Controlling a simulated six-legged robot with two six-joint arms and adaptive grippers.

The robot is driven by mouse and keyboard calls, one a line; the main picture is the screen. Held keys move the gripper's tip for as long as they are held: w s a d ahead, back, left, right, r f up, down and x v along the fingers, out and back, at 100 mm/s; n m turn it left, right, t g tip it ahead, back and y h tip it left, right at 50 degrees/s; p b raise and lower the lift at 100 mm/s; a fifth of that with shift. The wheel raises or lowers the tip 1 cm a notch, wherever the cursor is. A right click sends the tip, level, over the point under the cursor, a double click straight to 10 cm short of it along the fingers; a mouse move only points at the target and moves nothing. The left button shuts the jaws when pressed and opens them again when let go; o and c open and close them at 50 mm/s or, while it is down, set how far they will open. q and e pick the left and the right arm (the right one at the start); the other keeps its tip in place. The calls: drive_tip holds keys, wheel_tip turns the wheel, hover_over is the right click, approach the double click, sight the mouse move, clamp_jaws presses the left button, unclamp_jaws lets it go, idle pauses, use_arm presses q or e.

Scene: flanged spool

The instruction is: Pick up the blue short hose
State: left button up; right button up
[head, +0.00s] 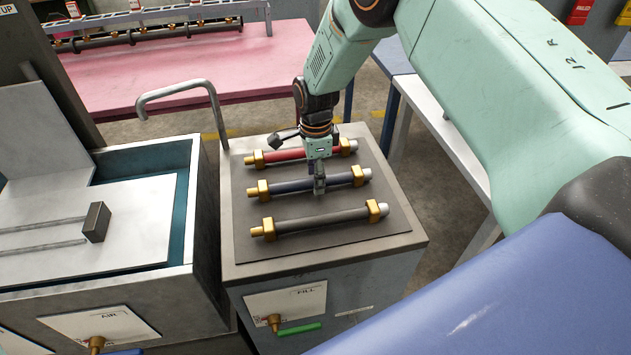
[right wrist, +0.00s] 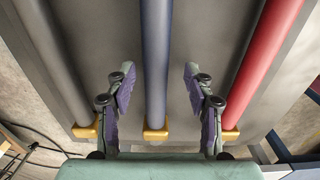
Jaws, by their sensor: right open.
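The blue short hose (head: 295,187) lies on the dark mat of the cart top, between a red hose (head: 285,156) above it and a dark grey hose (head: 320,219) below it in the head view. Each hose has brass-coloured fittings near its ends. My right gripper (head: 319,186) points down at the middle of the blue hose. In the right wrist view the open fingers (right wrist: 158,90) stand on either side of the blue hose (right wrist: 156,55), apart from it. The grey hose (right wrist: 58,60) and red hose (right wrist: 268,60) lie outside the fingers. My left gripper is not in view.
The cart's mat (head: 385,232) is bare around the hoses. A bent metal handle (head: 180,88) rises at the cart's back left. A tank with a white panel (head: 130,220) stands to the left, and a pink table (head: 240,65) stands behind.

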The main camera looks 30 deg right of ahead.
drive_tip(key=shift+s+r, duration=0.1)
drive_tip(key=shift+s, duration=0.4)
drive_tip(key=shift+w+f, duration=0.3)
drive_tip(key=shift+w, duration=0.2)
drive_tip(key=c, duration=0.5)
drive_tip(key=shift+s+r, duration=0.3)
drive_tip(key=shift+s, duration=0.1)
drive_tip(key=c, duration=0.5)
clamp_jaws()
drive_tip(key=shift+w+f, duration=0.15)
drive_tip(key=shift+w, duration=0.2)
